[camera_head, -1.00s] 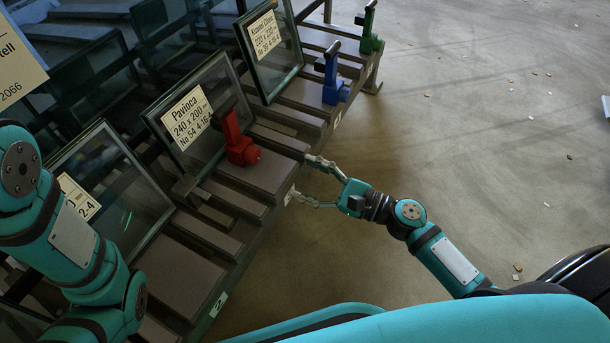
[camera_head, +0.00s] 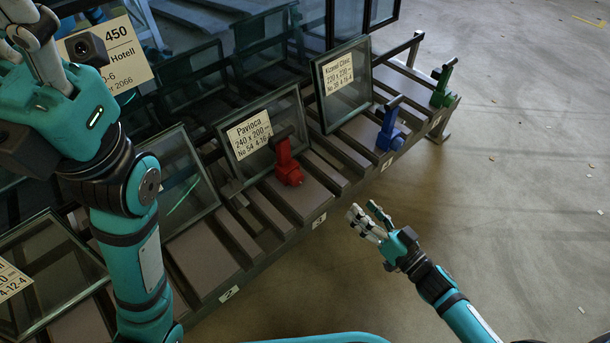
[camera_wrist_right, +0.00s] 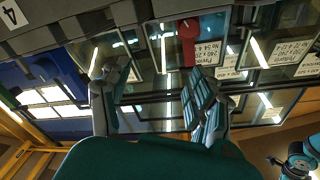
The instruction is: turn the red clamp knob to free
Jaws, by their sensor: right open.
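The red clamp (camera_head: 284,160) stands upright on the rack in front of the "Pavioca" glass pane (camera_head: 262,136). Its round red knob (camera_head: 294,179) faces the open floor. My right gripper (camera_head: 365,209) is open and empty, off the rack's front edge, to the right of and below the knob, not touching it. In the right wrist view a red part (camera_wrist_right: 188,42) of the clamp shows beyond the open fingers (camera_wrist_right: 152,100), nearer the right finger. My left gripper (camera_head: 30,45) is at the top left, far from the clamp; its opening is unclear.
A blue clamp (camera_head: 390,132) and a green clamp (camera_head: 442,85) stand farther along the rack. Other framed glass panes (camera_head: 345,85) lean along it. My left arm hides part of the rack at left. The floor (camera_head: 520,200) to the right is mostly clear.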

